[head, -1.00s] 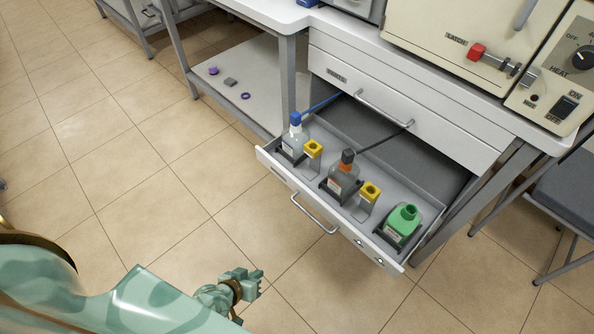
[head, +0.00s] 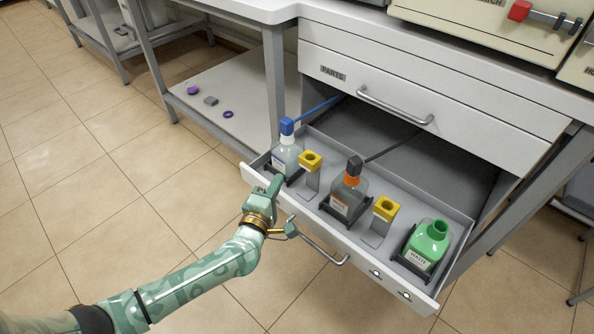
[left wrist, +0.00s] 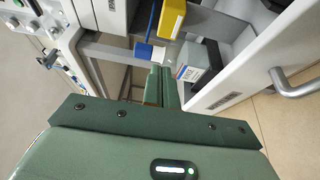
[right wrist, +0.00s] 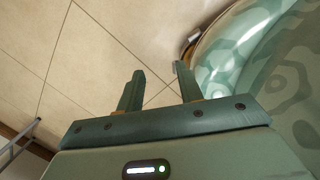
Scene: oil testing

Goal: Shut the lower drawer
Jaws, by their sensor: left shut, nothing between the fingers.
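The lower drawer (head: 390,280) is pulled out below the shut upper drawer (head: 440,105) in the head view. Its bar handle (head: 338,260) is on the front. My left gripper (head: 275,187) is shut and empty at the left part of the drawer's front edge, left of the handle; whether it touches cannot be told. In the left wrist view, the shut fingers (left wrist: 161,75) point toward the bottle area, with the drawer front (left wrist: 245,80) on the right. My right gripper (right wrist: 157,70) is open and empty above floor tiles in the right wrist view.
The drawer holds a blue-capped bottle (head: 286,155), an orange-and-black-capped bottle (head: 347,195), a green bottle (head: 428,245) and two yellow-topped holders (head: 310,162). A low shelf (head: 245,130) with small items is left of it. Floor in front is clear.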

